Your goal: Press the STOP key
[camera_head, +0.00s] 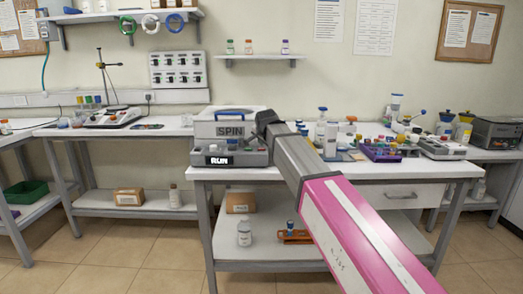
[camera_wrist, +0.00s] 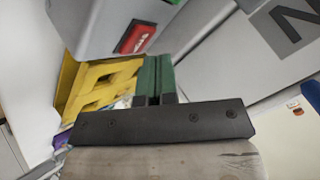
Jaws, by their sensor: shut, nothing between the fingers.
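The centrifuge (camera_head: 240,158), a grey box marked SPIN with a lit RUN display, stands on the bench in the head view. In the wrist view, a red key (camera_wrist: 135,37) with small blurred white lettering, likely the STOP key, sits on its grey housing (camera_wrist: 100,25). My gripper (camera_wrist: 157,60) is shut and empty, its green fingertips just below and right of the red key in that picture. I cannot tell whether they touch anything. In the head view, my arm reaches to the machine's right side, and the fingertips and red key are hidden.
A yellow rack-like object (camera_wrist: 95,85) lies close to the left of my fingers in the wrist view. Bottles (camera_head: 325,130) and a purple tray (camera_head: 380,152) crowd the bench right of the machine. A wall shelf (camera_head: 258,57) hangs above.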

